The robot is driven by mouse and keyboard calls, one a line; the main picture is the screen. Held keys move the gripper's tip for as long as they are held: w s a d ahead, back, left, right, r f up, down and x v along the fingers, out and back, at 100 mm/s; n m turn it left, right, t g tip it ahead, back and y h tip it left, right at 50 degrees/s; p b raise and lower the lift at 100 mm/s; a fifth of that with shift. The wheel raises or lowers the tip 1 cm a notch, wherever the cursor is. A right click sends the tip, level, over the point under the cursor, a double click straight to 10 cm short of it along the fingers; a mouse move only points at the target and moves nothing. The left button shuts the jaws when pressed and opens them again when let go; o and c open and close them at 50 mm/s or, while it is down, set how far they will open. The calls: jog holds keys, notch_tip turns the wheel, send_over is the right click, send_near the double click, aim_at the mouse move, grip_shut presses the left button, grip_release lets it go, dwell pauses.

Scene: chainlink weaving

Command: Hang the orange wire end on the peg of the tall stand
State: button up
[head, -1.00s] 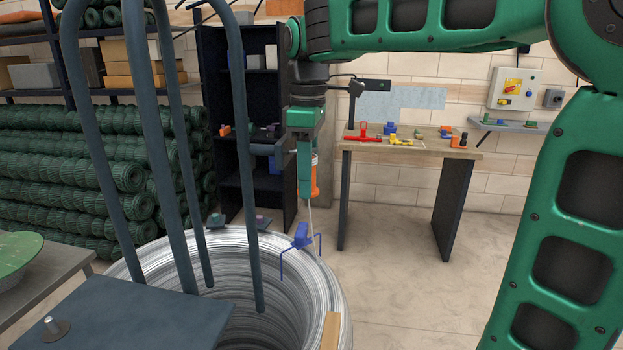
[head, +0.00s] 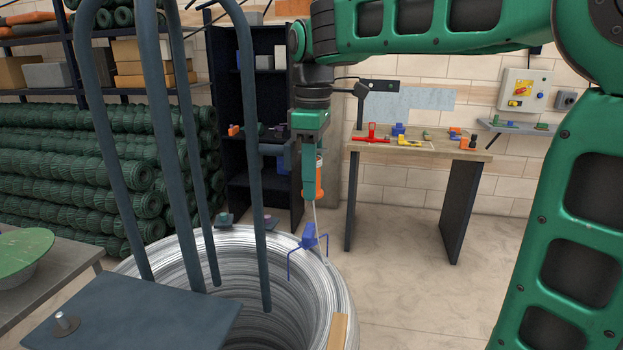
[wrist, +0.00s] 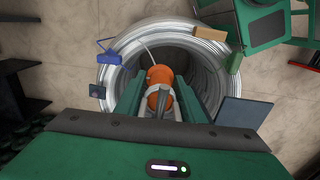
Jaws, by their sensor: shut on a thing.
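My gripper (head: 309,180) hangs pointing down above the wire coil and is shut on the orange wire end (head: 319,178). In the wrist view the orange wire end (wrist: 158,88) sits between the fingers (wrist: 160,100), with a pale wire running from it toward the coil. A dark frame of tall bent tubes (head: 265,170) rises around the coil, left of my gripper. A short metal peg (head: 65,322) stands on its dark plate (head: 130,318). I cannot tell which of these is the tall stand.
The silvery wire coil (head: 335,275) lies below my gripper, with a blue bracket (head: 309,238) on its rim. A workbench (head: 430,150) with small tools stands behind right. Green mesh rolls (head: 80,170) and a dark shelf (head: 225,160) stand behind left. The floor at right is clear.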

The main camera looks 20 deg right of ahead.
jog(key=shift+f, duration=0.7)
jog(key=o, duration=1.2)
